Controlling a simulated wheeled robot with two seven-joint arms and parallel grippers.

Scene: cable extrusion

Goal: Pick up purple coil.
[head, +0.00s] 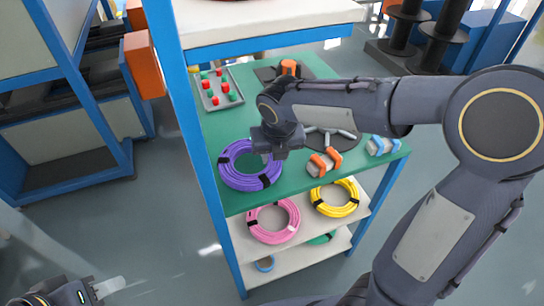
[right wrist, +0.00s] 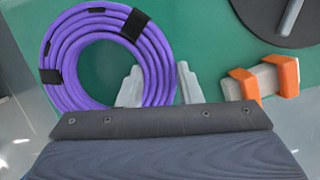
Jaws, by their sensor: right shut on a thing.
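The purple coil (head: 250,170) lies on the green top shelf near its front left corner, with black bands around it. It also shows in the right wrist view (right wrist: 62,62). My right gripper (head: 272,158) is at the coil's right side. In the right wrist view my right gripper (right wrist: 160,78) has one pale finger inside the ring and one outside, shut on the coil's strand. Whether the coil is lifted cannot be told. My left gripper (head: 100,290) is at the bottom left, away from the shelf, only partly in view.
An orange-banded grey piece (head: 323,162) and a blue-banded one (head: 382,145) sit right of the coil. A dark disc (head: 330,138) and a tray (head: 210,90) of red and green pieces lie behind. A pink coil (head: 274,221) and a yellow coil (head: 335,198) are below. A blue post (head: 200,130) stands left.

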